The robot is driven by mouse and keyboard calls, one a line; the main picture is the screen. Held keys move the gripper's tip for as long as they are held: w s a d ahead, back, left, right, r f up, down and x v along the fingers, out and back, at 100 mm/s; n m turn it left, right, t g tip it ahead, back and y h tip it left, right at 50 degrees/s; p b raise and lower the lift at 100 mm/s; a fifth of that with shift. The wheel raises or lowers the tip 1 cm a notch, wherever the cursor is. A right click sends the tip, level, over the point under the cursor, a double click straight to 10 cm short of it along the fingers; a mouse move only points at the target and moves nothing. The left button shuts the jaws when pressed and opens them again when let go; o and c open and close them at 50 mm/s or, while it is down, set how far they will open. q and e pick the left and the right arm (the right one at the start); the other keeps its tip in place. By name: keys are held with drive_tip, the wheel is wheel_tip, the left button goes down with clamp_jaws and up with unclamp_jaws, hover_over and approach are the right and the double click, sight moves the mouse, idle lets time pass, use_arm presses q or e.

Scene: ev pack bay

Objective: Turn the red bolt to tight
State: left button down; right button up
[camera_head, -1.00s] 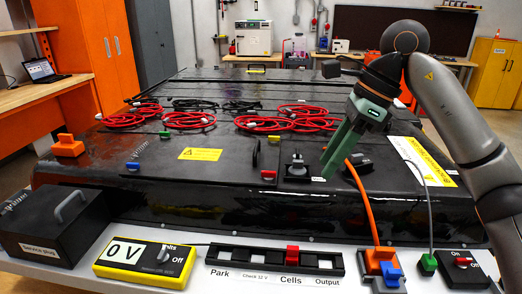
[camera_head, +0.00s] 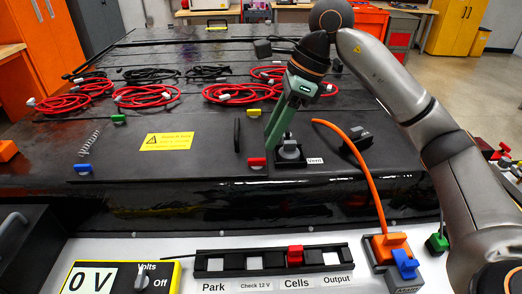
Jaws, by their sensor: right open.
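The red bolt (camera_head: 257,162) sits near the front edge of the black pack lid, just left of a black round fitting beside the label "Vent" (camera_head: 315,161). My right gripper (camera_head: 273,143) is green and open. Its fingers slant down toward the lid, with the tips just above and right of the red bolt, partly in front of the black fitting (camera_head: 289,153). I cannot tell whether the fingertips touch anything. My left gripper is not in view.
Blue (camera_head: 83,168), green (camera_head: 118,118) and yellow (camera_head: 253,112) bolts stand elsewhere on the lid. An orange cable (camera_head: 357,155) arches at the right. A meter (camera_head: 120,277) reading 0 V and a slotted rack (camera_head: 272,261) lie in front. Red cable coils lie behind.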

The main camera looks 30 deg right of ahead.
sight(258, 159)
drive_tip(key=x, duration=0.6)
drive_tip(key=shift+c, duration=0.3)
clamp_jaws()
